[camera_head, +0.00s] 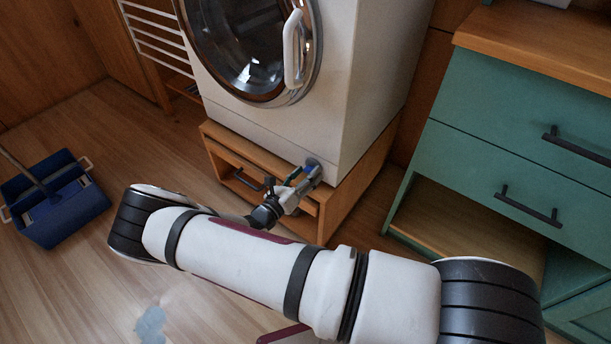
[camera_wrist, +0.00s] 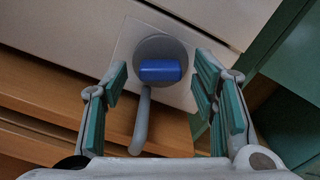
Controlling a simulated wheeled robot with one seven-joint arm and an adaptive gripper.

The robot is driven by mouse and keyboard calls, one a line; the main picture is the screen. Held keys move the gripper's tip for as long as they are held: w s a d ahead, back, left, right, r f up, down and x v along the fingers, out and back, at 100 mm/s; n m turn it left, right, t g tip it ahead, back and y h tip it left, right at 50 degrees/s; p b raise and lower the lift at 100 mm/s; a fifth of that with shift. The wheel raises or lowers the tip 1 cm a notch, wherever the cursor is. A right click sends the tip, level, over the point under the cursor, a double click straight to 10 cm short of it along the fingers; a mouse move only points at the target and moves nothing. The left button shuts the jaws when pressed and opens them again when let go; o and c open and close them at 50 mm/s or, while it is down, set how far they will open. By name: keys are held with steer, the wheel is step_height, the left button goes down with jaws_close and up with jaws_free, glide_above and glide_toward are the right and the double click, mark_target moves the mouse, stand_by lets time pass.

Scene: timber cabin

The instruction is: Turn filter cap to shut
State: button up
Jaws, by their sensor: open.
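The filter cap (camera_wrist: 160,48) is a round grey disc with a blue grip bar (camera_wrist: 160,70) across it. It sits in a pale square plate low on the front of the white washing machine (camera_head: 345,60). In the wrist view the bar lies roughly level. My gripper (camera_wrist: 161,80) is open, its green-padded fingers on either side of the cap with gaps, apart from the bar. In the head view my gripper (camera_head: 300,180) is at the machine's lower right corner and largely hides the cap. A grey curved tube (camera_wrist: 141,125) hangs below the cap.
The machine stands on a wooden plinth (camera_head: 325,205) with a drawer handle. A green cabinet (camera_head: 480,125) with dark handles stands to the right. A blue mop bucket (camera_head: 60,215) stands on the floor at left. A pale bluish spill (camera_head: 151,325) lies on the floor.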

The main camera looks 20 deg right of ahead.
steer(key=shift+c, duration=0.3)
steer(key=c, duration=1.1)
steer(key=shift+m+p, duration=0.55)
steer(key=shift+m, duration=0.45)
steer(key=m+p, duration=0.1)
steer(key=m, duration=0.2)
steer(key=o, duration=1.2)
steer(key=shift+c, duration=0.2)
